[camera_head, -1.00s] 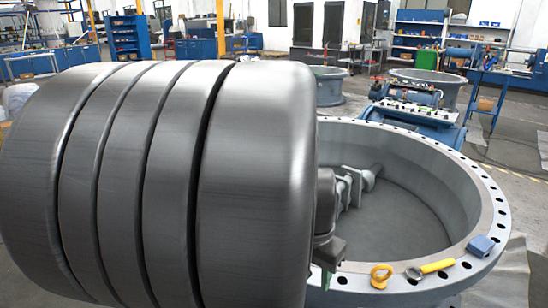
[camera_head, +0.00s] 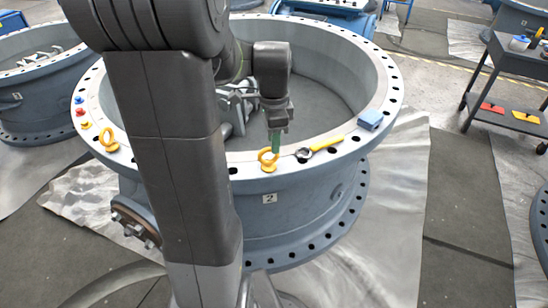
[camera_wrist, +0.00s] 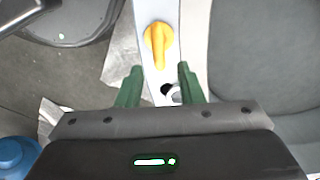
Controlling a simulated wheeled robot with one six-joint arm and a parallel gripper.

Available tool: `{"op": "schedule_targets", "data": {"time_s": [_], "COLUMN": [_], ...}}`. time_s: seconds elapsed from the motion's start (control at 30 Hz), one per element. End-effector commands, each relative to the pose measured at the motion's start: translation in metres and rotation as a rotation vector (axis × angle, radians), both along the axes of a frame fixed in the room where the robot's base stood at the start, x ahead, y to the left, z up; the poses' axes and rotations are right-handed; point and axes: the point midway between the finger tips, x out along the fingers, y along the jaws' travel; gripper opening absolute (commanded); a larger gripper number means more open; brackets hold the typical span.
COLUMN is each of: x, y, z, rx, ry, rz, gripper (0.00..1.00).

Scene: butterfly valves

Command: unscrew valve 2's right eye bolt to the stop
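Valve 2 is a large grey flanged ring (camera_head: 300,215) with a "2" plate on its outer wall. The right eye bolt (camera_head: 268,159), yellow, stands on the near part of its top flange. In the wrist view the eye bolt (camera_wrist: 158,44) appears edge-on, just beyond the fingertips and roughly centred between them. My gripper (camera_head: 275,137) points down close to this bolt in the head view. Its green fingers (camera_wrist: 158,70) are open, with a clear gap and nothing held. Whether a finger touches the bolt cannot be told. The left eye bolt (camera_head: 108,140) stands farther left on the flange.
A yellow-handled wrench (camera_head: 325,143) and a blue block (camera_head: 370,119) lie on the flange to the right. Small red, blue and yellow parts (camera_head: 80,111) sit at its left. Another valve ring (camera_head: 40,105) is at left. A dark cart (camera_head: 510,75) stands at right.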

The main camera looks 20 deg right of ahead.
Motion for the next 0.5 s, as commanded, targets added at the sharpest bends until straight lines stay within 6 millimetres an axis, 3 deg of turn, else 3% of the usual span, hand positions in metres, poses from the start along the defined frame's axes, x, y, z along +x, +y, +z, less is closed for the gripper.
{"op": "schedule_targets", "data": {"time_s": [0.03, 0.2, 0.5], "x": [-0.001, 0.000, 0.000], "y": [0.000, 0.000, 0.000], "z": [-0.015, -0.042, -0.059], "rx": [0.002, 0.002, 0.000], "ry": [0.004, 0.003, 0.000], "rz": [0.001, 0.001, 0.002], "gripper": [0.34, 0.34, 0.34]}}
